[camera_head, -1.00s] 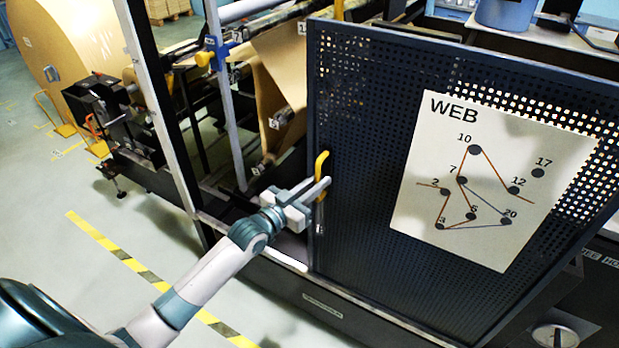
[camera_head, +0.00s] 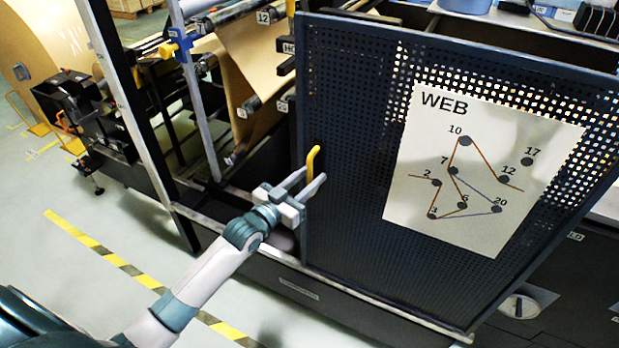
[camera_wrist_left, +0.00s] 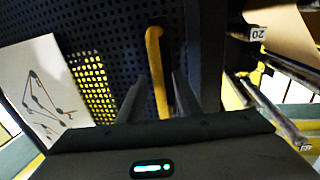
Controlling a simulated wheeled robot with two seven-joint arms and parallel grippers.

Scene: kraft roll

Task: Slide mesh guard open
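The mesh guard (camera_head: 350,200) is a dark perforated panel with a white WEB sheet (camera_head: 478,165) on it. Its yellow handle (camera_head: 313,164) is on the panel's left edge side, and shows in the wrist view (camera_wrist_left: 157,75). My left gripper (camera_head: 309,178) is at the handle with its two fingers apart. In the left wrist view the handle stands between the spread fingers (camera_wrist_left: 158,100), with gaps on both sides. The lower end of the handle is partly hidden by the gripper. My right gripper is not in view.
Left of the guard is an open bay with brown paper web (camera_head: 255,60), rollers and a grey upright post (camera_head: 200,100). A bottom rail (camera_head: 350,283) runs under the guard. Yellow-black tape (camera_head: 130,270) marks clear floor in front.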

